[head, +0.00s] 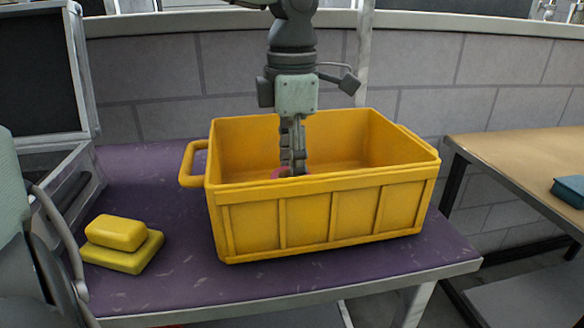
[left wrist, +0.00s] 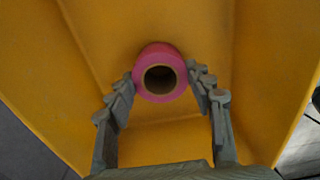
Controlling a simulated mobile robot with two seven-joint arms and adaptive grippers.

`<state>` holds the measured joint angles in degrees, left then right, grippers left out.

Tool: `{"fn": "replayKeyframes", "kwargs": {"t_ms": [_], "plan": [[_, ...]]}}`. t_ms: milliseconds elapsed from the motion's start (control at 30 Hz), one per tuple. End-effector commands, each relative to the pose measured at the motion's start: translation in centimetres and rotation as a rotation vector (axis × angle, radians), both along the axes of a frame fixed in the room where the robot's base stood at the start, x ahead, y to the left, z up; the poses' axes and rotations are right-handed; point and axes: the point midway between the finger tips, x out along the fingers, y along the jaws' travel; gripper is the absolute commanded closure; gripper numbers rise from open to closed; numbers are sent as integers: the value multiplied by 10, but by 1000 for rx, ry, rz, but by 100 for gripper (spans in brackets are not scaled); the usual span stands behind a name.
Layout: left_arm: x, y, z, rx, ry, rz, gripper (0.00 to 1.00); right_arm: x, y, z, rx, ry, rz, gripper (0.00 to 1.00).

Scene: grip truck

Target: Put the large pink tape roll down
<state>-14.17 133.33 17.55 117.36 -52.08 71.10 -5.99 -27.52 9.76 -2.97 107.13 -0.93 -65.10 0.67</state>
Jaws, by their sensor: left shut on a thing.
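The large pink tape roll (left wrist: 160,55) shows in the left wrist view with its brown core hole facing the camera. It is inside the yellow crate (head: 330,215). In the head view only a small pink part (head: 278,172) shows above the crate's front rim. My left gripper (head: 293,170) reaches down into the crate and is shut on the roll, one finger on each side. The roll's underside is hidden, so I cannot tell whether it touches the crate floor. My right gripper is not in view.
The crate stands on a purple-topped table (head: 160,195). Two stacked yellow blocks (head: 118,233) lie left of it. A black and grey case (head: 50,90) stands at the far left. A wooden table (head: 515,160) stands at the right, with a teal object (head: 570,190) on it.

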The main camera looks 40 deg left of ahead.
Motion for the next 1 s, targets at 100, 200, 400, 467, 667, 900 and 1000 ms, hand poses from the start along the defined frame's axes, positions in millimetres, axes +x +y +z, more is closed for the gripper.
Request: {"fn": "replayKeyframes", "kwargs": {"t_ms": [100, 200, 400, 467, 667, 900, 1000], "plan": [[0, 0, 0, -1, -1, 0, 80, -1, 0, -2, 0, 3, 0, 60], [0, 0, -2, -1, -1, 0, 80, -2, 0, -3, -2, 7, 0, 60], [0, 0, -1, 0, 0, 0, 28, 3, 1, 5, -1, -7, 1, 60], [0, 0, -1, 0, 0, 0, 28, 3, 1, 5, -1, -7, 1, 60], [0, 0, -1, 0, 0, 0, 28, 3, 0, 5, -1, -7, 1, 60], [1, 0, 22, 0, -4, 2, 28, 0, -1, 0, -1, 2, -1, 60], [1, 0, 44, 1, -6, 1, 28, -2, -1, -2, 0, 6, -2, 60]]}}
